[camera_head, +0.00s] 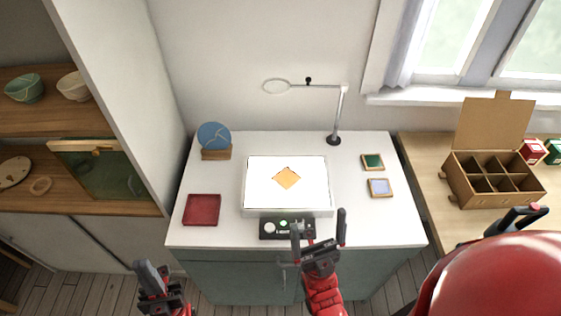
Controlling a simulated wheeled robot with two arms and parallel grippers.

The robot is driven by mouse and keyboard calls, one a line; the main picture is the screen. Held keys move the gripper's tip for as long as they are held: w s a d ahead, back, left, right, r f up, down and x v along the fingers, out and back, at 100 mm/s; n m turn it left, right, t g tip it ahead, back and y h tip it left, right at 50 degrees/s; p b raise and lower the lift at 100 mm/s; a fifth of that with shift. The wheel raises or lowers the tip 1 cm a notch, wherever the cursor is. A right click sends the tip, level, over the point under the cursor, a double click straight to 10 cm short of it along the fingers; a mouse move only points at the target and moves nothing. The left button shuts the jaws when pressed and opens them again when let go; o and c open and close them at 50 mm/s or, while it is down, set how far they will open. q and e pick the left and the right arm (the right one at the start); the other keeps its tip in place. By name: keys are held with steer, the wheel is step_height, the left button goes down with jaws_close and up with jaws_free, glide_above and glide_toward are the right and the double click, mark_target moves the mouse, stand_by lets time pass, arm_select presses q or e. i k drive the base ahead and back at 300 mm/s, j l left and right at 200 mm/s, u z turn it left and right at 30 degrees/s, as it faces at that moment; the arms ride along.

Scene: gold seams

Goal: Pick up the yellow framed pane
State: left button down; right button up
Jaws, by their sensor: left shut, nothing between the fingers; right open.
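The yellow-orange pane (286,178) lies turned like a diamond on the bright white light panel (247,199) on the white worktop. A thin darker edge shows along part of it. My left gripper (148,276) is shut and empty at the bottom left, in front of the worktop and well away from the pane.
A green pane (372,162) and a pale blue pane (380,188) lie right of the panel. A red tray (202,210) lies left. A magnifier lamp (335,139) and a blue disc (213,136) stand behind. A divided cardboard box (486,197) sits on the right table.

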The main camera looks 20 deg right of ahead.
mark_target(286, 179)
steer(key=i+j, duration=0.15)
steer(key=j, duration=0.25)
steer(key=j+z, duration=0.2)
steer(key=z, duration=0.2)
steer(key=j+z, duration=0.25)
steer(key=z, duration=0.2)
steer(key=j+z, duration=0.2)
steer(key=z, duration=0.6)
steer(key=i+j, duration=0.05)
